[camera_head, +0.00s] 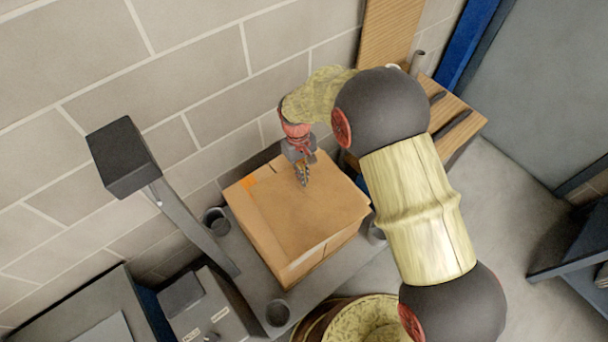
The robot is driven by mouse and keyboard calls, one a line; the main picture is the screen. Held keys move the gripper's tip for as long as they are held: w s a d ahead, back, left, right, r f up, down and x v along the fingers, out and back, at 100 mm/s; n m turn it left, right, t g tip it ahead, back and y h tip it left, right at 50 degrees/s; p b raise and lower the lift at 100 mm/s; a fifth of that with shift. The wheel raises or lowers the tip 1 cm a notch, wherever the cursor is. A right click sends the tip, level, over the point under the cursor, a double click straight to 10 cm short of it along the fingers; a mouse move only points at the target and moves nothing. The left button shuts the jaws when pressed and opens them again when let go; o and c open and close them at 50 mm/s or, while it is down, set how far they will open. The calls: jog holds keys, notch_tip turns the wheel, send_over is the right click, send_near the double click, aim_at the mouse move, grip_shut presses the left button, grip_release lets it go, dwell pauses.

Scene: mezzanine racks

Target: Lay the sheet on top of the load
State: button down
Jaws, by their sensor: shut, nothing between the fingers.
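The load appears as a cardboard box (283,245) standing on a grey platform in the middle of the view. Its top has a darker brown area (318,214) beside a lighter strip along the left; I cannot tell whether this darker area is a sheet lying flat or the box's own top. No other sheet can be made out for certain. My gripper (303,180) points down over the far part of the box top, with its fingers shut and empty. I cannot tell whether the fingertips touch the top. My arm comes in from the right and hides part of the scene.
The grey platform (245,262) has round cups at its corners and a dark upright post (190,220) at left. A block wall stands behind. A wooden bench (462,118) with dark tools is at right. A round tub (345,322) is in front; bare floor lies right.

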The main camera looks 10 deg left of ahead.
aim_at(312, 197)
jog(key=s+d+b, duration=0.1)
jog(key=s+d, duration=0.4)
jog(key=s, duration=0.1)
jog(key=shift+s+d+f+b, duration=0.1)
jog(key=shift+s+d+b, duration=0.25)
jog(key=shift+d, duration=0.05)
jog(key=shift+s+d+f, duration=0.15)
jog(key=shift+s+f, duration=0.05)
jog(key=shift+f+b, duration=0.3)
jog(key=shift+f, duration=0.3)
jog(key=shift+w+a+f+p, duration=0.1)
jog(key=shift+w+a+p, duration=0.65)
jog(key=shift+w+a, duration=0.7)
jog(key=shift+d, duration=0.1)
